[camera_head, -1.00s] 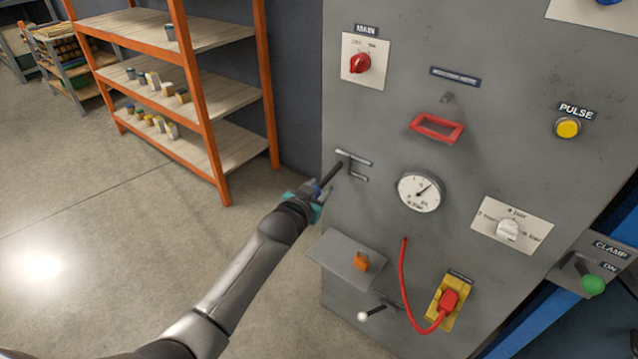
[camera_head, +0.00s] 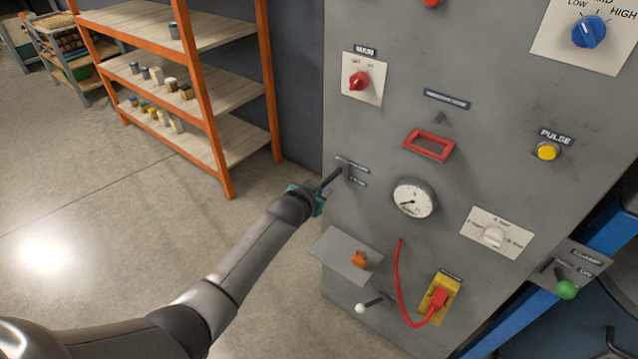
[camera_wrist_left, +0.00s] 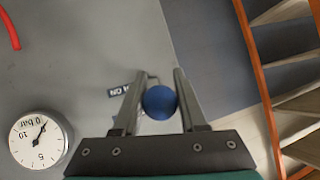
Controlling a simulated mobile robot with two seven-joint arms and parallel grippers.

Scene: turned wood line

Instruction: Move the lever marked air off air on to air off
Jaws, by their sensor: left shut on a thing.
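The lever is a dark rod (camera_head: 331,177) that sticks out of the grey panel at its left edge, beside two small dark labels (camera_head: 353,165) too small to read in the head view. Its round blue knob (camera_wrist_left: 160,102) sits between the fingers of my left gripper in the left wrist view. My left gripper (camera_head: 314,194) is shut on this knob, with a finger on each side (camera_wrist_left: 156,98). In the left wrist view a label ending in "ON" (camera_wrist_left: 119,90) shows upside down, partly hidden by a finger. My right gripper is not in view.
A round pressure gauge (camera_head: 414,199) is right of the lever, its needle pointing lower left near 0. An orange rack (camera_head: 203,98) stands left.

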